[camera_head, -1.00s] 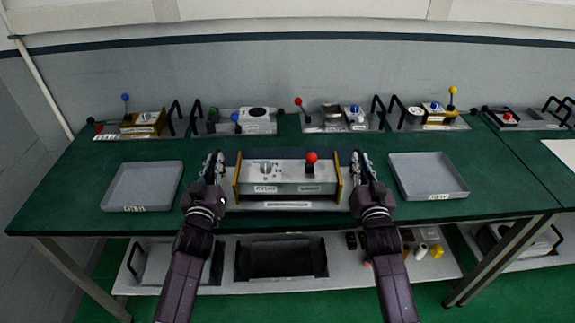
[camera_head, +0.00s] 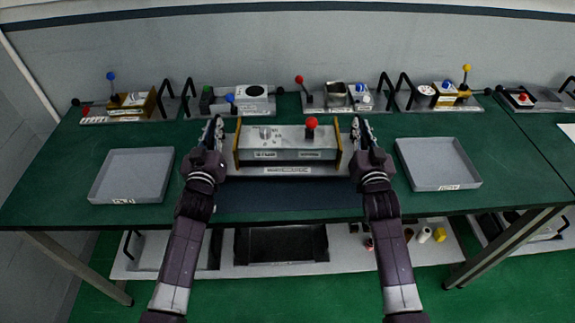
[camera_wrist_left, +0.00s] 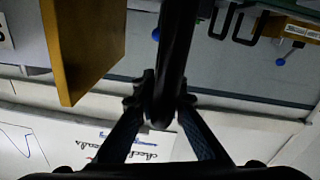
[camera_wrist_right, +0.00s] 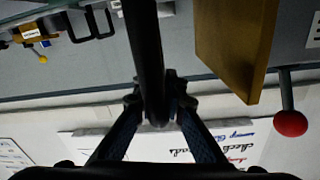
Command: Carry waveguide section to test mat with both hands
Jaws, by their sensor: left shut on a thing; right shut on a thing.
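The waveguide section (camera_head: 287,146) is a grey box with gold end plates, a knob and a red-balled lever, in the middle of the head view. My left gripper (camera_head: 212,132) is shut on the black handle at its left end; the bar between the fingers shows in the left wrist view (camera_wrist_left: 165,60). My right gripper (camera_head: 362,132) is shut on the black handle at its right end, also in the right wrist view (camera_wrist_right: 146,60). The section looks level. The dark blue test mat (camera_head: 285,200) shows in front of and below it. The gap beneath cannot be judged.
A grey tray (camera_head: 96,196) lies on the green table at left, another (camera_head: 438,184) at right. Several handled devices (camera_head: 241,98) line the table's back edge. A shelf (camera_head: 345,260) with loose parts is below. Green table is bare between mat and trays.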

